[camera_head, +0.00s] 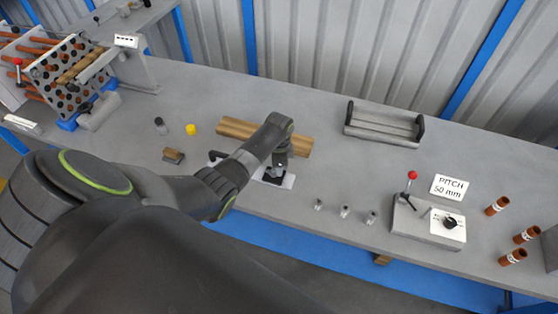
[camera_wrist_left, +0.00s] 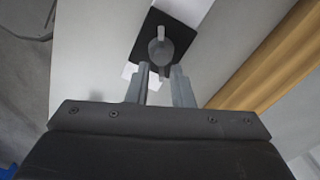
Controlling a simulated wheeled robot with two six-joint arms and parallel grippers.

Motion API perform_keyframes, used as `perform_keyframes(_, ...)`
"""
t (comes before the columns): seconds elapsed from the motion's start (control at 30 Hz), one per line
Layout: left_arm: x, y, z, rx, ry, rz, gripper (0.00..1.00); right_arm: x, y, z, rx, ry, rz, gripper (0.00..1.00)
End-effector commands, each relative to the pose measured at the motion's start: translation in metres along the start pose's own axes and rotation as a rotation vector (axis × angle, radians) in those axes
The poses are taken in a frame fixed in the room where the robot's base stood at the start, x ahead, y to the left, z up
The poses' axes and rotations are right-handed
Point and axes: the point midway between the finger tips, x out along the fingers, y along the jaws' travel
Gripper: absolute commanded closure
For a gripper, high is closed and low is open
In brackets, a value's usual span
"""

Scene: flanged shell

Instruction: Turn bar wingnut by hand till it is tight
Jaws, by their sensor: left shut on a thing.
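The bar wingnut (camera_wrist_left: 160,48) is a grey round hub with a light bar, on a black square plate (camera_wrist_left: 183,32) in the left wrist view. One end of its bar points away from my gripper. In the head view my left arm comes in from the left and its gripper (camera_head: 278,172) points down at the black plate (camera_head: 271,179) on a white piece. In the left wrist view the gripper (camera_wrist_left: 161,74) has its two fingers at the near side of the hub, shut on the bar wingnut; the grip itself is partly hidden. My right gripper is not in view.
A wooden bar (camera_head: 236,128) lies just behind the gripper. A black-ended rack (camera_head: 384,124) stands behind. Several small metal pieces stand to the right, near a grey control box (camera_head: 428,222) with a red-knobbed lever. A yellow piece (camera_head: 192,129) stands left.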

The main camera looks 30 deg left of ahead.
Motion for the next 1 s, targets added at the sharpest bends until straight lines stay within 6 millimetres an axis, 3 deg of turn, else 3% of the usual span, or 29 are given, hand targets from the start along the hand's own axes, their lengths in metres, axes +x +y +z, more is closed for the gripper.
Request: perform_keyframes(1.0, -0.0011, 0.0012, 0.0001, 0.127, -0.001, -0.002, 1.00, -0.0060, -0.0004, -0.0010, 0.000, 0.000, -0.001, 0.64)
